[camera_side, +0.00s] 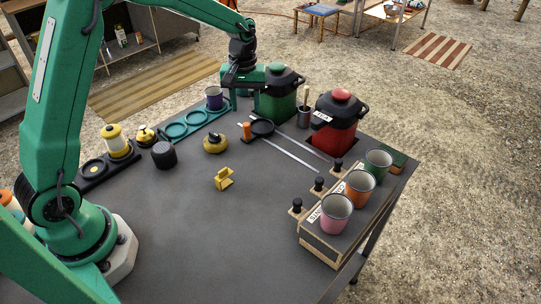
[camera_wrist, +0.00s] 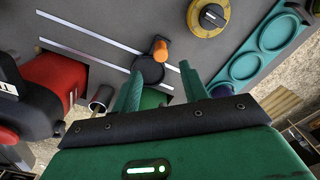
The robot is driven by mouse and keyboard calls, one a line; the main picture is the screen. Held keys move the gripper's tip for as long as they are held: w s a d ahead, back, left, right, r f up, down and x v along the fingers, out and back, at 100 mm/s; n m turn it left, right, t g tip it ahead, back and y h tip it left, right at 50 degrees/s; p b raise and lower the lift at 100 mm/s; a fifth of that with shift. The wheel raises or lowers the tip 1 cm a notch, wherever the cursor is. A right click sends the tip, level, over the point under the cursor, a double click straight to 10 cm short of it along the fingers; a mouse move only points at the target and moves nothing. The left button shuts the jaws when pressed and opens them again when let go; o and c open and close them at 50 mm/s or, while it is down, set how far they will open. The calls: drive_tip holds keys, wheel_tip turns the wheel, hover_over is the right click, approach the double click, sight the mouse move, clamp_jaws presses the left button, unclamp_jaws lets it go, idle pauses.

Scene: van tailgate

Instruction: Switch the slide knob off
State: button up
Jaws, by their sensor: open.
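A round black slider with an orange knob (camera_side: 246,131) sits at the end of two pale rails (camera_side: 297,155) nearest the green canister. My gripper (camera_side: 242,98) is at the table's far edge beside the green canister. Its two green fingers (camera_wrist: 160,78) are apart with nothing held between them.
The green canister (camera_side: 278,102), a metal cup (camera_side: 305,117) and a red canister (camera_side: 335,130) stand nearby. A purple cup (camera_side: 213,98) and teal rack (camera_side: 173,130) are left. Cups stand on a box (camera_side: 322,237) at right.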

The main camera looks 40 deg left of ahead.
sight(247, 124)
drive_tip(key=m, duration=0.5)
drive_tip(key=shift+d, duration=0.1)
drive_tip(key=m, duration=0.4)
drive_tip(key=shift+d+f, duration=0.1)
drive_tip(key=shift+f, duration=0.15)
drive_tip(key=shift+a+f, duration=0.2)
drive_tip(key=shift+f, duration=3.55)
clamp_jaws()
